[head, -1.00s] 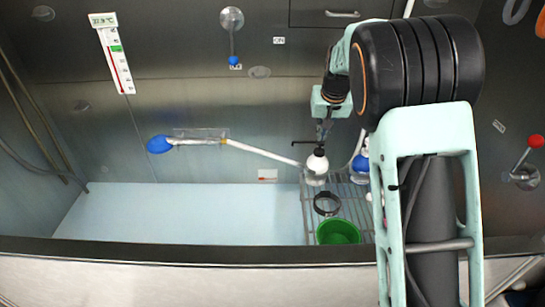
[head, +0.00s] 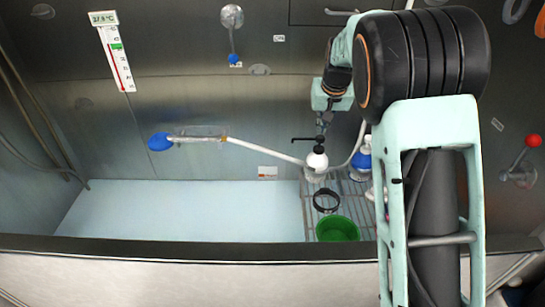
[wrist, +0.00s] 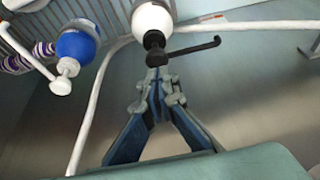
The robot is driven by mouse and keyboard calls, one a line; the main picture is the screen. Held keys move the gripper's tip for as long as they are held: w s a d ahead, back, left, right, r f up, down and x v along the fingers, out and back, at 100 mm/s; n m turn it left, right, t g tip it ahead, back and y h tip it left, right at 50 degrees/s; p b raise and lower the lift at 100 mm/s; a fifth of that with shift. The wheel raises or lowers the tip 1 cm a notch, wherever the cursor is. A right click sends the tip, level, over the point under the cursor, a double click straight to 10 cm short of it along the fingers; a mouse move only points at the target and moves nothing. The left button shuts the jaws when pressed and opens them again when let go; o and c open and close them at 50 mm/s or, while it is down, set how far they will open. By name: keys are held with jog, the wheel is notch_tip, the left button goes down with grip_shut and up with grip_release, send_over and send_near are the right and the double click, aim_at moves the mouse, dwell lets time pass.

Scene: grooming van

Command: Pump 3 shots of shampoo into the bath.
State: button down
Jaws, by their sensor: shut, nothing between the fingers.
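A white bottle with a black pump (head: 316,159) stands upright at the back left of the wire rack, its long spout pointing left over the bath (head: 180,210). It also shows at the top of the wrist view (wrist: 152,20). A blue bottle with a white pump (head: 362,160) stands to its right, partly hidden by my arm; it is at the upper left in the wrist view (wrist: 77,46). No readable label shows which holds shampoo. My gripper (head: 321,138) is shut and empty, its fingertips (wrist: 157,78) at the black pump head. I cannot tell whether they touch it.
A shower wand with a blue head (head: 160,142) and white hose crosses the back wall behind the white bottle. A black ring (head: 326,200) and a green bowl (head: 338,229) sit on the rack's front. The bath's front rim (head: 190,250) is a raised edge. The bath floor is clear.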

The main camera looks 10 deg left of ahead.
aim_at(321, 137)
jog(key=shift+s+f+b, duration=0.1)
jog(key=shift+f+b, duration=0.9)
jog(key=shift+f, duration=0.6)
jog(key=shift+r, duration=0.1)
jog(key=shift+r+p, duration=1.2)
jog(key=shift+r, duration=0.3)
jog(key=shift+r, duration=0.1)
notch_tip(321, 137, up, 6)
jog(key=p, duration=0.4)
jog(key=shift+d, duration=0.1)
